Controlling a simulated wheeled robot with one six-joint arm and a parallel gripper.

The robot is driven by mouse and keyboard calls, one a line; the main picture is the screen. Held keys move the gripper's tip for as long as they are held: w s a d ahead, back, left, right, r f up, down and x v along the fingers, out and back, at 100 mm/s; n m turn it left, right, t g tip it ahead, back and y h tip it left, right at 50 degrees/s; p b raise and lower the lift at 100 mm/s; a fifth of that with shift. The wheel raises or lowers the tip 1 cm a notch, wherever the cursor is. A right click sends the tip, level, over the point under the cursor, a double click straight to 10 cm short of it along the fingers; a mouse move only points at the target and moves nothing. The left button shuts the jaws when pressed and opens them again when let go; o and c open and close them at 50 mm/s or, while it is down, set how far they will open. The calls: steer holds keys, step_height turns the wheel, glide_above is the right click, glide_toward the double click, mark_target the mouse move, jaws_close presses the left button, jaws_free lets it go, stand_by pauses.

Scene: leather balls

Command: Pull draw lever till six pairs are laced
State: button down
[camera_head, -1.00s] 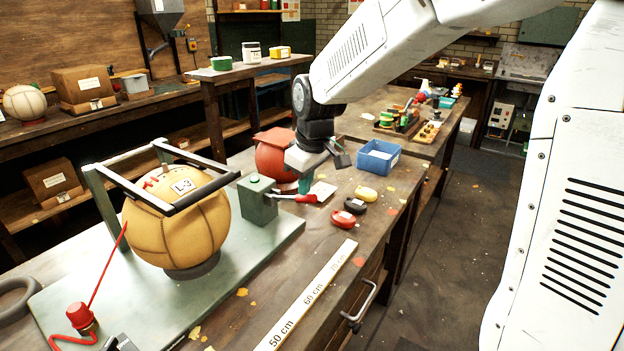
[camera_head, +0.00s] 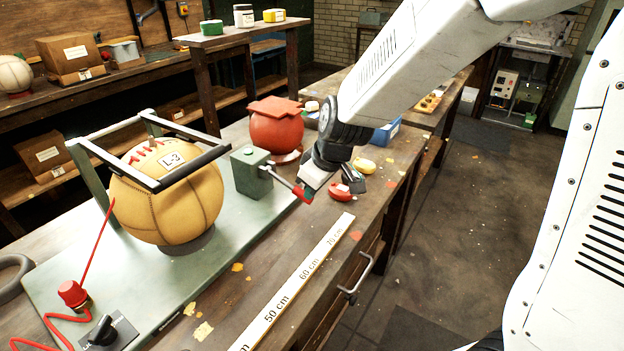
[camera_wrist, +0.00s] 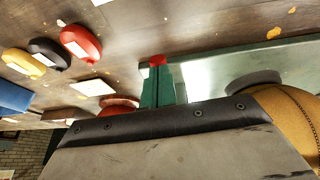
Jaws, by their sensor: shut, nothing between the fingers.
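My gripper (camera_head: 308,188) is shut and empty at the lever's red end. In the wrist view, its green fingers (camera_wrist: 163,88) point at the red tip (camera_wrist: 157,60). I cannot tell if they touch it.
A red ball (camera_head: 275,130) with a flat top stands behind the lever. Red (camera_head: 339,191) and yellow (camera_head: 365,166) small pieces lie to the right. A ruler (camera_head: 290,295) lies along the bench front. A red-capped piece with a cord (camera_head: 73,294) is at front left.

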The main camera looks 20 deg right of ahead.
steer(key=shift+f, duration=0.5)
steer(key=shift+r, duration=0.1)
steer(key=shift+s+r, duration=0.15)
steer(key=shift+r, duration=0.2)
steer(key=s+d+r, duration=0.4)
steer(key=s+r, duration=0.3)
steer(key=r, duration=0.2)
steer(key=shift+s+d+r, duration=0.15)
steer(key=shift+d+r, duration=0.05)
steer(key=shift+d, duration=0.2)
stand_by(0.3)
